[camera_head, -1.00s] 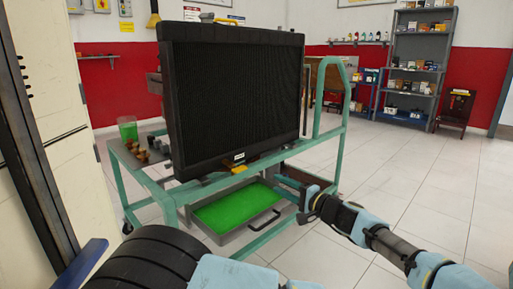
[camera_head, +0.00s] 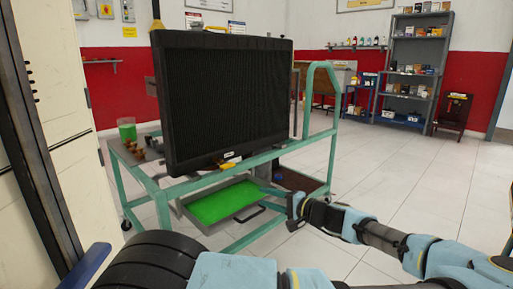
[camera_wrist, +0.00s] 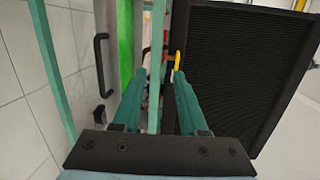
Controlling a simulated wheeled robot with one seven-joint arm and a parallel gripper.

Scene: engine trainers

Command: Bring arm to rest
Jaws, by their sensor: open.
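My arm reaches out from the lower right in the head view, with my gripper (camera_head: 275,191) low beside the teal cart (camera_head: 150,188). In the wrist view the two teal fingers of my gripper (camera_wrist: 158,75) are apart, with nothing held between them. A teal cart bar shows in the gap beyond them; I cannot tell how far off it is. A large black radiator (camera_head: 225,100) stands upright on the cart, and it fills the right of the wrist view (camera_wrist: 240,65).
A grey drawer-like tray (camera_head: 248,221) with a green surface and a dark handle sits low in the cart. A green cup (camera_head: 127,130) stands on the cart's left end. Grey shelves (camera_head: 415,75) stand at the back right. The tiled floor (camera_head: 400,185) on the right is clear.

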